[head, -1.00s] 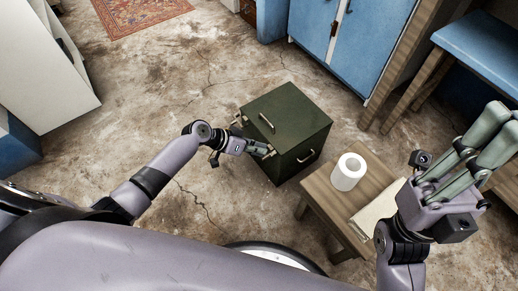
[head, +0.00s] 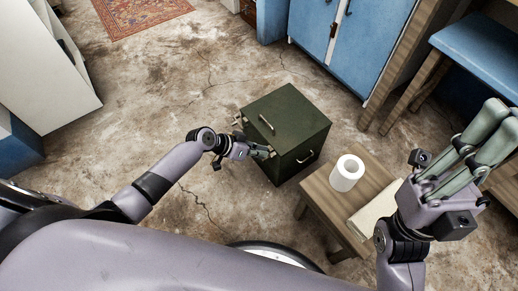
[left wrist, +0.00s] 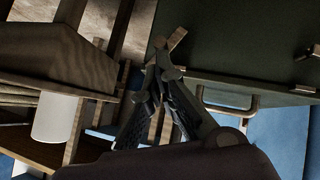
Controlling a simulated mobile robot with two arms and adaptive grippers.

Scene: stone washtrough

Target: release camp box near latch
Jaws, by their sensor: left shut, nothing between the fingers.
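The camp box (head: 288,120) is a dark green closed box on the floor in the middle of the head view. Pale latches sit on its left-facing side: the far latch (head: 237,119) and the near latch (head: 266,153). My left gripper (head: 260,151) is at the near latch, its fingers shut with nothing between them. In the left wrist view the box (left wrist: 240,40) fills the upper right, and the near latch (left wrist: 177,39) sticks out by the fingertips (left wrist: 160,68). I cannot tell whether they touch. My right gripper (head: 490,130) is raised, away from the box.
A small wooden table (head: 322,193) with a white roll (head: 347,172) stands close to the box's right. A blue cabinet (head: 350,40) is behind, and a blue-seated stool (head: 490,55) at upper right. The floor left of the box is clear up to the white cabinet (head: 45,70).

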